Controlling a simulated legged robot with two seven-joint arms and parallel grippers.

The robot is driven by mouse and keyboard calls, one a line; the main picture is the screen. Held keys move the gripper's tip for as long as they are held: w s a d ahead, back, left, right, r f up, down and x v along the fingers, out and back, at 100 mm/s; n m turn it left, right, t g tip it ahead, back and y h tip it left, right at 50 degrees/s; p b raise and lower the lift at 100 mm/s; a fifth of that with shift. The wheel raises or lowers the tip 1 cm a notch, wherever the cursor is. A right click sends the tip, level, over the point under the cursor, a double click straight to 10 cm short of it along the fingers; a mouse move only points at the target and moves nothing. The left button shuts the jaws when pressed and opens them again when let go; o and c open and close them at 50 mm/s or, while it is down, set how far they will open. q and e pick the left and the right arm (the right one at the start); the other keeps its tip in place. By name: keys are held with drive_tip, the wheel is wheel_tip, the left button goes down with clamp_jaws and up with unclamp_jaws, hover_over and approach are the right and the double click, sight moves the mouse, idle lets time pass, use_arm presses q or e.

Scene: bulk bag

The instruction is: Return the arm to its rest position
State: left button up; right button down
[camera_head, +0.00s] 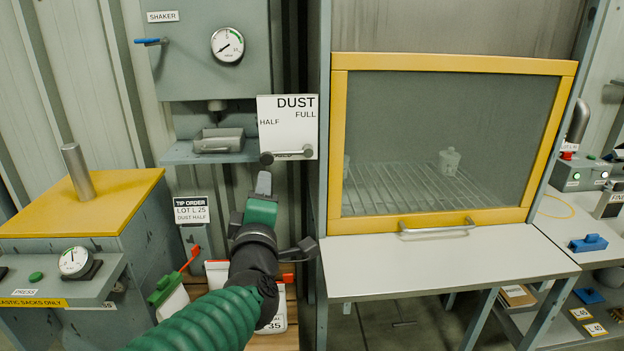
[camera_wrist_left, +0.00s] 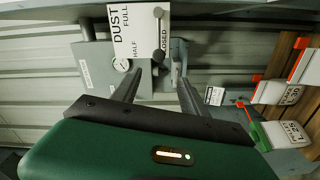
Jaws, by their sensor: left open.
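My left arm comes in from the bottom of the head view in a green sleeve. Its gripper (camera_head: 264,184) is raised in front of the shaker station, just below the white DUST panel (camera_head: 287,122). In the left wrist view the two dark fingers of the gripper (camera_wrist_left: 157,88) stand apart with nothing between them. The dark knob (camera_wrist_left: 158,56) of the DUST panel shows beyond the fingertips; I cannot tell the exact gap. My right gripper is in neither view.
A framed hood with a yellow sash (camera_head: 450,216) and white shelf (camera_head: 440,263) stands right of the arm. A yellow-topped press stand (camera_head: 125,190) is at left. Several sacks with red or green clips (camera_head: 172,298) sit below. A small tray (camera_head: 218,140) is under the shaker.

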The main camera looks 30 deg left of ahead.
use_arm(q)
drive_tip(key=d+f+m+g+h, duration=0.2)
drive_tip(key=d+f+m+h, duration=0.3)
drive_tip(key=f, duration=0.5)
drive_tip(key=d+f+m+g+h, duration=0.1)
drive_tip(key=d+f+m+h, duration=0.2)
drive_tip(key=d+f+m, duration=0.5)
drive_tip(key=s+d+f+m+g+h, duration=0.1)
drive_tip(key=s+f+m+g, duration=0.35)
drive_tip(key=s+f, duration=0.4)
drive_tip(key=s+d+f+m+g+h, duration=0.15)
drive_tip(key=s+f+m+g, duration=0.35)
drive_tip(key=f, duration=0.7)
drive_tip(key=d+p+v, duration=0.1)
drive_tip(key=p+v, duration=1.2)
drive_tip(key=shift+w+n+y, duration=0.2)
drive_tip(key=shift+n+y, duration=0.25)
drive_tip(key=shift+r, duration=0.2)
